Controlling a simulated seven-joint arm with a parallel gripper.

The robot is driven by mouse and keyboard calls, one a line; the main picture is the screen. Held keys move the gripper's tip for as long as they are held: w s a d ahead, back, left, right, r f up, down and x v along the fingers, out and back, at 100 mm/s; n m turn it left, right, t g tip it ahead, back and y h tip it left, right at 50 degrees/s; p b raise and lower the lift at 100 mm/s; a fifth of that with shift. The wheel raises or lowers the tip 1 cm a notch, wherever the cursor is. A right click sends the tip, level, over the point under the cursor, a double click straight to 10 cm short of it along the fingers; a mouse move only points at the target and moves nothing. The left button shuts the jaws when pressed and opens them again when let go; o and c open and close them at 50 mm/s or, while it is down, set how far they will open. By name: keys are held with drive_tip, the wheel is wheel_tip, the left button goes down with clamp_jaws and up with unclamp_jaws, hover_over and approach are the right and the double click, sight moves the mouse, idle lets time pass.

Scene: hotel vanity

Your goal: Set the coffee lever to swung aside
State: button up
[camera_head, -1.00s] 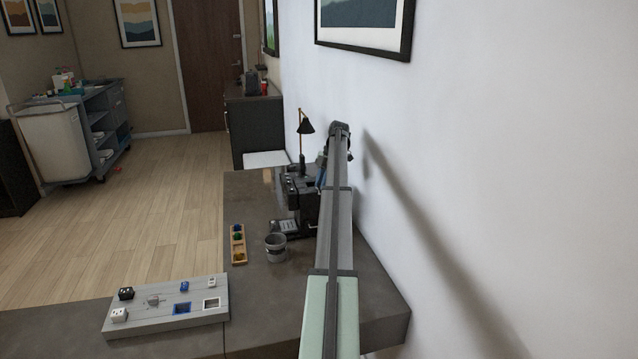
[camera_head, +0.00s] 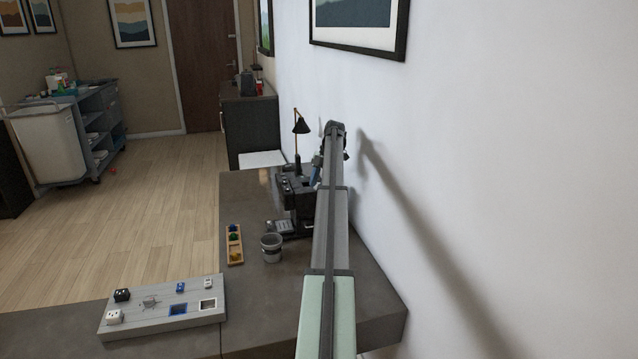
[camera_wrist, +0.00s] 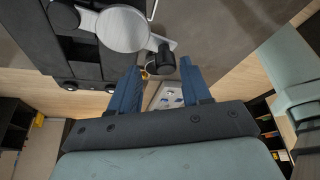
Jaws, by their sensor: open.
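The coffee machine (camera_head: 298,203) is a dark box on the counter, partly hidden behind my arm in the head view. In the wrist view, its dark body (camera_wrist: 82,52) fills the upper left. A pale grey disc (camera_wrist: 123,29) with a short arm ending in a dark rounded knob (camera_wrist: 160,62) shows there; this looks like the coffee lever. My gripper (camera_wrist: 160,72) is open, its two blue fingers apart. The knob appears between the fingertips in the picture; I see no grip on it and cannot tell the depth gap. In the head view, my arm mostly hides the gripper.
A grey bucket (camera_head: 271,249) and a wooden tray (camera_head: 235,258) of small coloured items stand before the machine. A grey socket board (camera_head: 150,327) lies nearer. A black lamp (camera_head: 300,126) stands behind. The white wall (camera_head: 480,150) runs close along the right of my arm.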

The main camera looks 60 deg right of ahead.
drive_tip(key=w+m, duration=0.2)
drive_tip(key=w+m+t+h, duration=0.1)
drive_tip(key=m, duration=0.1)
drive_tip(key=w+a+m+t, duration=0.1)
drive_tip(key=w+m, duration=0.1)
drive_tip(key=m, duration=0.1)
drive_tip(key=shift+w+a+h, duration=0.1)
drive_tip(key=shift+w+h, duration=0.25)
drive_tip(key=shift+h, duration=0.05)
drive_tip(key=w+m, duration=0.1)
drive_tip(key=m, duration=0.1)
drive_tip(key=w+d+m+t+h, duration=0.1)
drive_tip(key=w+m, duration=0.1)
drive_tip(key=shift+w, duration=0.15)
drive_tip(key=m, duration=0.1)
drive_tip(key=w+d+m+h, duration=0.1)
drive_tip(key=m, duration=0.1)
drive_tip(key=shift+w+d+h, duration=0.15)
drive_tip(key=shift+w+h, duration=0.15)
drive_tip(key=v, duration=1.3)
drive_tip(key=w+a+f, duration=0.3)
drive_tip(key=w+a, duration=0.7)
drive_tip(key=w, duration=0.1)
drive_tip(key=w+a+f+t+y, duration=0.1)
drive_tip(key=w+a+f, duration=0.3)
drive_tip(key=w+a, duration=0.6)
drive_tip(key=shift+w+a, duration=0.4)
drive_tip(key=shift+w, duration=0.6)
